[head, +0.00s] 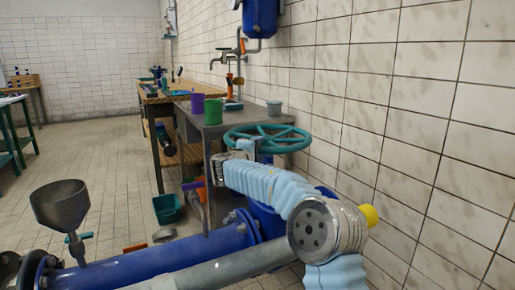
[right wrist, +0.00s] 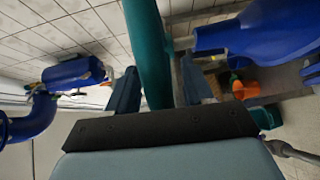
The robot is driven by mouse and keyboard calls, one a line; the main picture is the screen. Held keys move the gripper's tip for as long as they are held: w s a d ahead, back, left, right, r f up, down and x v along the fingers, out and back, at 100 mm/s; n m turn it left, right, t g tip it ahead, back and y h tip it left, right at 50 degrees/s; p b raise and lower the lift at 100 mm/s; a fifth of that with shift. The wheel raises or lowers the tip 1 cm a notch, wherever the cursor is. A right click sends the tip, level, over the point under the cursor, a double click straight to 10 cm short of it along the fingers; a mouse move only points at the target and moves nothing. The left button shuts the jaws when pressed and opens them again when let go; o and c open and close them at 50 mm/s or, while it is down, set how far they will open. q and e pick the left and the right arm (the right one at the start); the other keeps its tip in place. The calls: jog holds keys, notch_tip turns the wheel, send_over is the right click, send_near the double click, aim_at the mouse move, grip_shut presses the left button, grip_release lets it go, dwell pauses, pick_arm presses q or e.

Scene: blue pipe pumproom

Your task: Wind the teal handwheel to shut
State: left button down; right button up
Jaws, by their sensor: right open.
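The teal handwheel (head: 284,133) lies roughly level on top of a blue valve beside the tiled wall in the head view. My right gripper (head: 243,147) is at the wheel's near left rim. In the right wrist view, the teal rim (right wrist: 148,45) runs between the two dark fingers of my right gripper (right wrist: 158,65). The fingers are apart, with a gap showing beside the rim; I cannot tell whether either touches it. My right forearm hides part of the valve below the wheel. My left gripper is not in view.
A blue pipe (head: 160,264) crosses the foreground, with a grey funnel (head: 61,205) at left. A workbench (head: 213,125) behind the wheel holds a purple cup (head: 197,105) and a green cup (head: 213,111). A teal bin (head: 167,208) stands on the floor. The tiled wall (head: 380,100) is close at right.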

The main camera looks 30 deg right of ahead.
grip_shut()
dwell(0.3)
